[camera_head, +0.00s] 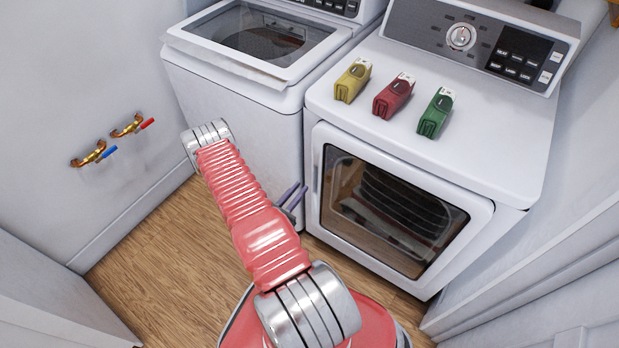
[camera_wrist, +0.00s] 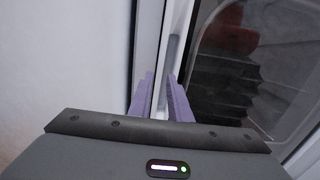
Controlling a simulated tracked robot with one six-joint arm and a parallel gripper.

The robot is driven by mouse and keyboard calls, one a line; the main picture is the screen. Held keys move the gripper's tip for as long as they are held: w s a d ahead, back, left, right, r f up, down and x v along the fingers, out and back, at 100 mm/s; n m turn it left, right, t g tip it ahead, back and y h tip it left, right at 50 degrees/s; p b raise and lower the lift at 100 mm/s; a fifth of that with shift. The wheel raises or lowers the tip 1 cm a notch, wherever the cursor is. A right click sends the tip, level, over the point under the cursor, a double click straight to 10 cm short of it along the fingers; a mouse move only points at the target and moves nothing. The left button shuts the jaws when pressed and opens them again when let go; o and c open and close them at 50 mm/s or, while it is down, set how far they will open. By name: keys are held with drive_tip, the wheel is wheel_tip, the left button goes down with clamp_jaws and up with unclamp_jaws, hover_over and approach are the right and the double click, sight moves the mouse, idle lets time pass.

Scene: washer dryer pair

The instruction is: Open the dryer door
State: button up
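The white dryer (camera_head: 430,150) is the right-hand machine. Its front door (camera_head: 395,215), with a dark glass window, looks shut. A narrow vertical handle (camera_head: 317,178) runs along the door's left edge; in the wrist view it is a pale upright strip (camera_wrist: 174,55). My gripper (camera_head: 296,194) has purple fingers and is just left of the door's handle edge, low in front of the machines. In the wrist view my gripper (camera_wrist: 158,85) is open, its fingers apart with the handle strip ahead of the gap. Whether they touch it I cannot tell.
A white washer (camera_head: 235,120) with a glass lid stands left of the dryer. A wall is close to the dryer's right. Wooden floor (camera_head: 165,255) is free at left.

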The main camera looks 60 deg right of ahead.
sight(311, 175)
drive_tip(key=shift+s+d, duration=0.2)
drive_tip(key=shift+d, duration=1.05)
drive_tip(key=shift+s+d, duration=0.15)
drive_tip(key=shift+d, duration=1.05)
drive_tip(key=shift+s+d, duration=0.2)
drive_tip(key=shift+d, duration=1.05)
drive_tip(key=shift+c, duration=0.2)
clamp_jaws()
drive_tip(key=shift+a, duration=0.1)
